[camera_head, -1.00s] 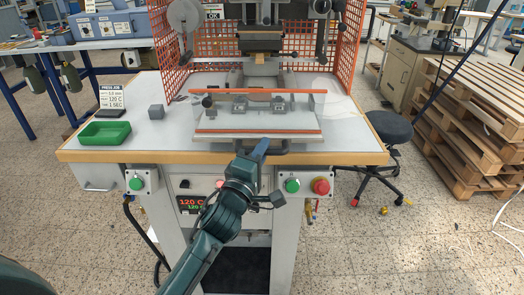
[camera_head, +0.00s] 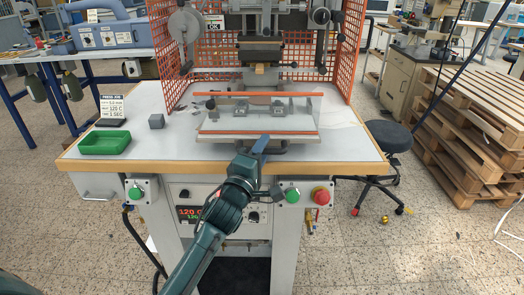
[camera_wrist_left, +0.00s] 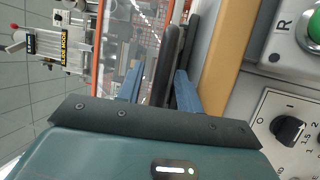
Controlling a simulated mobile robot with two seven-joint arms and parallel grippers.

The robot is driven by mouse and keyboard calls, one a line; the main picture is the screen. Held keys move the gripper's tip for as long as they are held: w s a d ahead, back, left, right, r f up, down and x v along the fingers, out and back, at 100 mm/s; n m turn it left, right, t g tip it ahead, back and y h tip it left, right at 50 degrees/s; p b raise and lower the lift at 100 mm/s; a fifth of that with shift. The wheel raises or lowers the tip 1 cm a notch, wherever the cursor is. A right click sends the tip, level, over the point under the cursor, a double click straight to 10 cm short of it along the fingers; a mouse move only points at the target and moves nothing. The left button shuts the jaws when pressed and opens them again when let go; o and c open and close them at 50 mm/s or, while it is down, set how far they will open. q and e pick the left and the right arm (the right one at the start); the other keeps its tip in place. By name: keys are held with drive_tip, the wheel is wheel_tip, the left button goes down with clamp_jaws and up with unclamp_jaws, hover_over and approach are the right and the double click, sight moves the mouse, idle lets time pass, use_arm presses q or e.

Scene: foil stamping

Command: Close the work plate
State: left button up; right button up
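The work plate (camera_head: 222,126) is a pale sliding plate at the front of the press, with an orange strip along its front edge. A clear shield with an orange top bar (camera_head: 225,95) stands over it. My left gripper (camera_head: 260,146) is at the plate's dark front handle (camera_head: 285,150). In the left wrist view the blue fingers (camera_wrist_left: 157,88) stand apart on either side of the dark handle (camera_wrist_left: 166,62), with a gap beside the left finger. The handle's exact contact with the fingers is hard to tell. My right gripper is not in view.
A green tray (camera_head: 104,142), a small grey block (camera_head: 156,121) and a job sign (camera_head: 112,106) stand on the table's left. Orange mesh guards (camera_head: 350,50) flank the press. Green and red buttons (camera_head: 321,196) sit below the table edge. A stool (camera_head: 390,137) stands at right.

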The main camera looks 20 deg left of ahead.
use_arm(q)
drive_tip(key=shift+s, duration=0.1)
drive_tip(key=shift+s+f, duration=0.15)
drive_tip(key=shift+s, duration=0.15)
drive_tip(key=b+v, duration=0.1)
drive_tip(key=v, duration=1.1)
drive_tip(key=shift+s+b, duration=0.25)
drive_tip(key=shift+b, duration=0.05)
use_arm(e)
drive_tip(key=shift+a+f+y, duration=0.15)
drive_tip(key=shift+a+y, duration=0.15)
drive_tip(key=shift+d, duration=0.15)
